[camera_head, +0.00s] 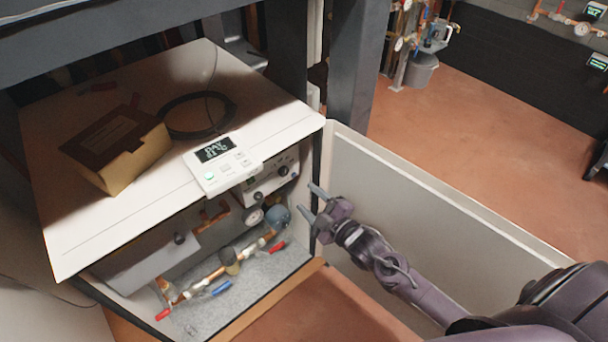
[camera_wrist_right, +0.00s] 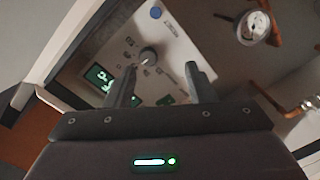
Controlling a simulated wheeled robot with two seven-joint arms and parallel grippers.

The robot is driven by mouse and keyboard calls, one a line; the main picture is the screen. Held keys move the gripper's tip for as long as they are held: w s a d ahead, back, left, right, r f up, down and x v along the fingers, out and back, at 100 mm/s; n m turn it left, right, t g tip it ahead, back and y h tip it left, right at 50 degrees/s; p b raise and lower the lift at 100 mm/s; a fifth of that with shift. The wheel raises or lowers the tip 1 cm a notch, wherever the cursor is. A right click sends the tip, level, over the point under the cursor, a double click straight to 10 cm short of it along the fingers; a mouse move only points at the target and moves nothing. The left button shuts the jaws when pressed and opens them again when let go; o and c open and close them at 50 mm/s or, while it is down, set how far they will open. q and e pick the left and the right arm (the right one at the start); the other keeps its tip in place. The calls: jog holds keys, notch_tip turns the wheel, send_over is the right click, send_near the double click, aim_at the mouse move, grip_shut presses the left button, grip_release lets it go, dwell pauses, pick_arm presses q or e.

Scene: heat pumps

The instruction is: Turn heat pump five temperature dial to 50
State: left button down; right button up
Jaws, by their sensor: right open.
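A white control panel (camera_head: 270,182) sits inside the open cabinet, under its top. In the right wrist view the panel (camera_wrist_right: 125,38) fills the upper middle, with a dark round dial (camera_wrist_right: 147,54) and a green-lit display (camera_wrist_right: 98,78). The numbers by the dial are too small to read. My right gripper (camera_head: 307,201) is open in front of the cabinet opening, at the panel's right. In the right wrist view its two fingers (camera_wrist_right: 160,75) are apart and empty, with the dial just beyond them, nearer the left finger. My left gripper is not in view.
The open white door (camera_head: 400,185) stands to the right, behind my right arm. A cardboard box (camera_head: 118,150), a black cable coil (camera_head: 197,116) and a white controller (camera_head: 222,165) lie on the cabinet top. Pipes with red and blue handles (camera_head: 221,288) fill the lower cabinet. A gauge (camera_wrist_right: 252,28) hangs beside the panel.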

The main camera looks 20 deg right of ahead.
aim_at(285, 173)
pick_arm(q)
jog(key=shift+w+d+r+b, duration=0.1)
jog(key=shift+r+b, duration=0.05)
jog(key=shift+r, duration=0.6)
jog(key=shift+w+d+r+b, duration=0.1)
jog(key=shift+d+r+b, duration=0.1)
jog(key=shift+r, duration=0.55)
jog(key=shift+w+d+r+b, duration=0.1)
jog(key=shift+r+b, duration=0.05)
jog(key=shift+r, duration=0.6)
pick_arm(e)
jog(key=shift+n+t, duration=0.3)
jog(key=shift+w+a+r, duration=0.35)
jog(key=shift+w+a, duration=0.15)
jog(key=shift+w, duration=0.8)
jog(key=shift+w+a+r, duration=0.4)
jog(key=shift+w+a, duration=0.05)
jog(key=shift+w, duration=0.85)
jog(key=shift+w+a+r, duration=0.35)
jog(key=shift+w+a, duration=0.15)
jog(key=shift+w, duration=0.8)
jog(key=c, duration=1)
